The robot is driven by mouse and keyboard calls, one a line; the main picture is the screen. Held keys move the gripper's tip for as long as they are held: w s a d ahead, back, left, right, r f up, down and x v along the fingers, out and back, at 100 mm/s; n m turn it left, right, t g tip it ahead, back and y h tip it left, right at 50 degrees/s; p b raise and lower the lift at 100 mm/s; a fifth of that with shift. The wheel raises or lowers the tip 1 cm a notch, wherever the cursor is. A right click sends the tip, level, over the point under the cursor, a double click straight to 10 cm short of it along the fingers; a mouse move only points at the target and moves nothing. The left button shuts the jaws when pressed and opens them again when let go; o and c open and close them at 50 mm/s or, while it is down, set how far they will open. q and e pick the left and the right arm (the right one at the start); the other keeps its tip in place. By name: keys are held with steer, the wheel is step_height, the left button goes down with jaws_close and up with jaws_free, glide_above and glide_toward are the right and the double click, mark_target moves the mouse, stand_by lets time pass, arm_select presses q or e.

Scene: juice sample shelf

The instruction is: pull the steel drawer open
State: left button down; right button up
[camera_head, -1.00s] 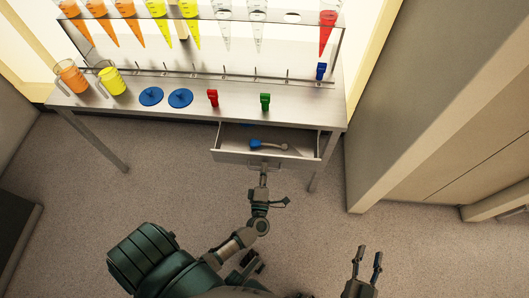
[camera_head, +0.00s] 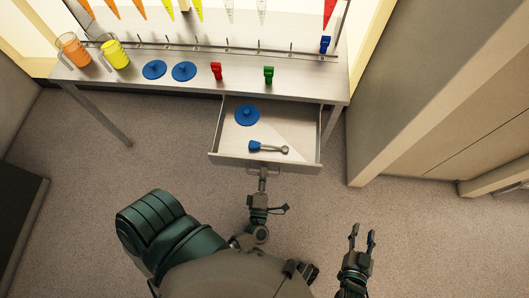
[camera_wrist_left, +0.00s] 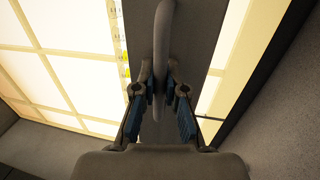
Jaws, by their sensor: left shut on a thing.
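The steel drawer (camera_head: 292,150) under the table is pulled well out. A round blue lid (camera_head: 247,115) and a blue-handled tool (camera_head: 268,148) lie inside it. My left gripper (camera_head: 263,176) is at the middle of the drawer front, shut on the drawer handle. In the left wrist view the handle (camera_wrist_left: 160,40) is a grey bar passing between my left gripper's fingertips (camera_wrist_left: 162,92). My right gripper (camera_head: 362,236) is open and empty over the floor to the right of the drawer.
On the steel table (camera_head: 120,82) stand an orange jug (camera_head: 72,50), a yellow jug (camera_head: 115,55), two blue lids (camera_head: 184,71), a red clamp (camera_head: 216,71) and a green clamp (camera_head: 268,75). A beige cabinet (camera_head: 430,100) stands at right. The floor before the drawer is free apart from my own body.

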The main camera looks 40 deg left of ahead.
arm_select(q)
steer(key=shift+s+a+f, duration=0.2)
steer(key=shift+a+f, duration=0.05)
steer(key=c, duration=1.3)
jaws_free()
steer(key=shift+o, duration=0.5)
arm_select(e)
steer(key=shift+a, duration=0.5)
arm_select(q)
steer(key=v, duration=0.7)
arm_select(e)
steer(key=shift+d, duration=0.2)
